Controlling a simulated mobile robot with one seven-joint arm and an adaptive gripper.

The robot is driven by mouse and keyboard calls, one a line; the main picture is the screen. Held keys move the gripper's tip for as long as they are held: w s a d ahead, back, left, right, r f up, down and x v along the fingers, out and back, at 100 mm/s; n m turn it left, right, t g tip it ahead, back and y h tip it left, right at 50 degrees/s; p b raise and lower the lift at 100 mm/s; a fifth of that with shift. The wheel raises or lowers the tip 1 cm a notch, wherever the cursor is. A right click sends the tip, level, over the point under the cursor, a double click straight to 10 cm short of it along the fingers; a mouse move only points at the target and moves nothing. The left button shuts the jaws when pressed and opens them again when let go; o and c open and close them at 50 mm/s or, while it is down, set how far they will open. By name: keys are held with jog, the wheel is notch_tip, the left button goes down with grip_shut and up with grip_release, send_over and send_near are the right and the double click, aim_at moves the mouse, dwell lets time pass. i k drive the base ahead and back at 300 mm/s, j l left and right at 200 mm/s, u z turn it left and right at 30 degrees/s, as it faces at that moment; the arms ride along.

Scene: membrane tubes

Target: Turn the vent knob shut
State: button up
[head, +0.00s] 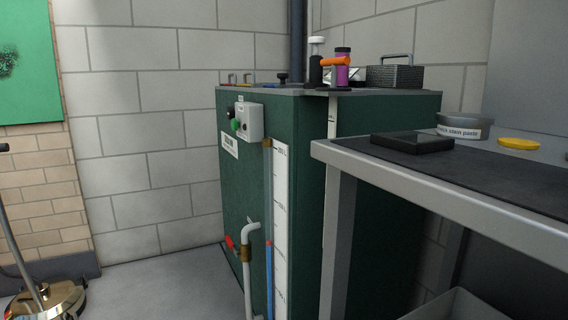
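A large dark green tank (265,190) with a grey top stands in the middle of the head view. No knob carries a readable vent label. A small black knob (282,77) stands on the tank's top near the front edge. An orange handle (335,61) sits by black and purple cylinders on the tank's top. Whether any of these is open or shut cannot be told. My gripper is not in view.
A grey workbench (335,153) stands in front at the right, with a black slab, a labelled grey tub (465,127) and a yellow lid (519,143). A pipe with a red lever (229,242) runs down the tank's face. A brass base (50,300) stands lower left. The floor between is clear.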

aim_at(230, 112)
jog(key=i+j, duration=0.2)
jog(key=j, duration=0.15)
jog(key=i+j+z, duration=0.1)
jog(key=i+j, duration=0.3)
jog(key=j, duration=0.25)
jog(key=i+j, duration=0.2)
jog(key=j, duration=0.15)
jog(key=i+j+z, duration=0.1)
jog(key=j, duration=0.25)
jog(key=i, duration=0.1)
